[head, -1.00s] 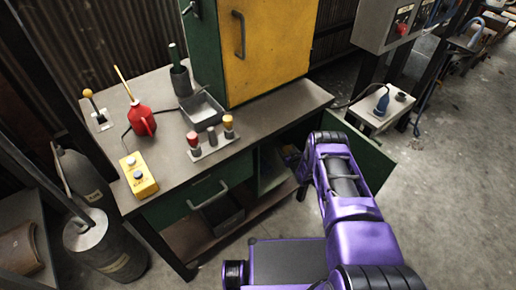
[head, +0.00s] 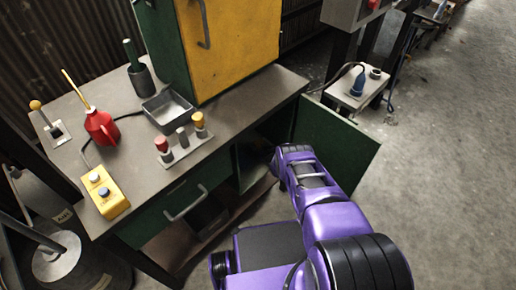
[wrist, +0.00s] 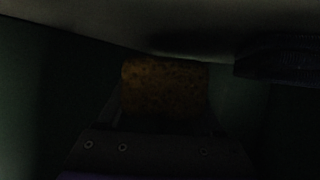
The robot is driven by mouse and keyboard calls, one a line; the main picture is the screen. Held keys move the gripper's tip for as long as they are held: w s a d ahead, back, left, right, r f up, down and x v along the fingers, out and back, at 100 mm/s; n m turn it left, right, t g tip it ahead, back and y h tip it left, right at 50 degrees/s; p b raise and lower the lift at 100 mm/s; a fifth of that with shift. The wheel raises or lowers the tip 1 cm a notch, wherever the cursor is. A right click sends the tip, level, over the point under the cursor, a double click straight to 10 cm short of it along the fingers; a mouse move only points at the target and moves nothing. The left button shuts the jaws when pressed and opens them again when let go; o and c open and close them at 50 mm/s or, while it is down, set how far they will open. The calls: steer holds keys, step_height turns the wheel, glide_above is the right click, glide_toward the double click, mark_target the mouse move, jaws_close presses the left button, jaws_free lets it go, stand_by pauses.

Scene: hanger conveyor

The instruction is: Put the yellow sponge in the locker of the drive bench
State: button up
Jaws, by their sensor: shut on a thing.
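The yellow sponge (wrist: 165,86) shows brownish in the dim wrist view, held in my gripper (wrist: 165,108). My gripper is shut on it; the fingers are barely visible in the dark. In the head view my arm reaches into the open locker (head: 252,163) at the right end of the drive bench (head: 225,110), and the gripper and sponge are hidden. The locker's green door (head: 337,145) stands open to the right of my arm. A pale surface runs along the top of the wrist view, close to the sponge; I cannot tell whether they touch.
A dark object (wrist: 280,62) lies right of the sponge in the wrist view; I cannot tell what it is. The bench top holds a red oil can (head: 101,126), a grey tray (head: 168,109) and a yellow button box (head: 104,192). Open floor lies right of the door.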

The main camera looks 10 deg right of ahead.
steer(key=shift+f, duration=0.9)
steer(key=o, duration=1.4)
steer(key=shift+o, duration=0.2)
steer(key=shift+r, duration=0.1)
steer(key=shift+s+r, duration=0.15)
steer(key=p+v, duration=0.6)
steer(key=v, duration=0.5)
steer(key=shift+s+d, duration=0.1)
steer(key=shift+s, duration=0.2)
